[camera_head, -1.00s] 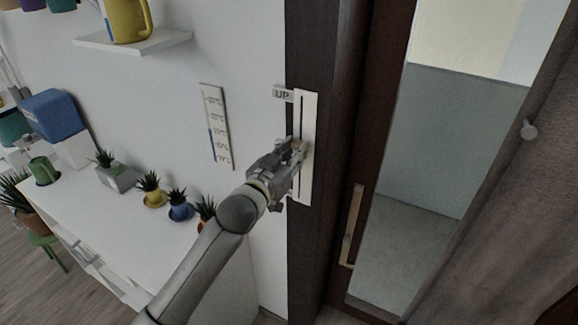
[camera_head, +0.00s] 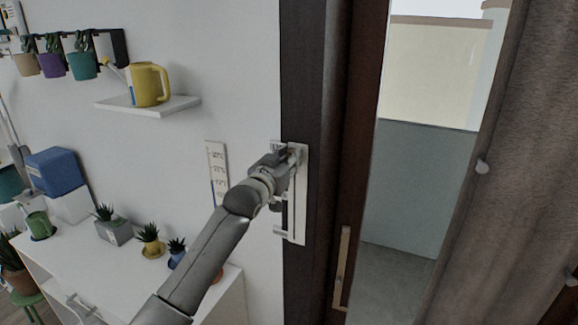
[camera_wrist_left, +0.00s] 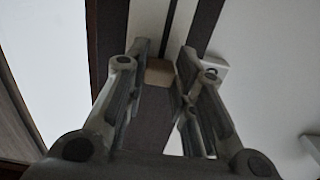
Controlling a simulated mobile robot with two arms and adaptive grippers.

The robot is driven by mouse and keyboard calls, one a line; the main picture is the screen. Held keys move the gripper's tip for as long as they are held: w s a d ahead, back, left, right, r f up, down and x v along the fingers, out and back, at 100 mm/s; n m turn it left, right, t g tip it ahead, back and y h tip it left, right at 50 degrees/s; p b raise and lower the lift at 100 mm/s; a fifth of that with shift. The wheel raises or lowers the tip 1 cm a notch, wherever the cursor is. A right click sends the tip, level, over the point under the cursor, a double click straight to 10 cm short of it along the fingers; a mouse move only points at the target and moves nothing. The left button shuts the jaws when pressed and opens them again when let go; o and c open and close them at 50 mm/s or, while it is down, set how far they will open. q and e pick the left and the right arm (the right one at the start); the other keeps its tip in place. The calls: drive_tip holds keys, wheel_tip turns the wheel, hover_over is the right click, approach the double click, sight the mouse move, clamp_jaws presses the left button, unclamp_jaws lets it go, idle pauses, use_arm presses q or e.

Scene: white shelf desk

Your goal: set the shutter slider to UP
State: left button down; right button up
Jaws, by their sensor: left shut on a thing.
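The shutter slider panel (camera_head: 298,222) is a narrow white upright plate on the dark frame, with a dark slot along it. My left gripper (camera_head: 291,158) is at the upper end of this panel and is shut on the slider knob. The knob is a tan block (camera_wrist_left: 158,72) between the fingers in the left wrist view, where the gripper (camera_wrist_left: 160,62) also shows. The gripper covers the knob and most of the UP label in the head view. A small label (camera_head: 280,231) shows near the panel's lower end. My right gripper is out of view.
A thermometer plate (camera_head: 215,160) hangs on the wall left of the panel. A wall shelf (camera_head: 170,106) holds a yellow watering can (camera_head: 150,84). A white cabinet with potted plants stands below. A door handle (camera_head: 341,265) is at the right.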

use_arm(q)
drive_tip(key=shift+r, duration=0.5)
drive_tip(key=c, duration=1.6)
unclamp_jaws()
drive_tip(key=o, duration=0.4)
drive_tip(key=shift+w, duration=0.1)
drive_tip(key=v, duration=1.2)
drive_tip(key=shift+f, duration=0.15)
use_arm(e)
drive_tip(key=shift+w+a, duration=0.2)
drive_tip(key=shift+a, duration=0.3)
use_arm(q)
drive_tip(key=shift+f, duration=0.15)
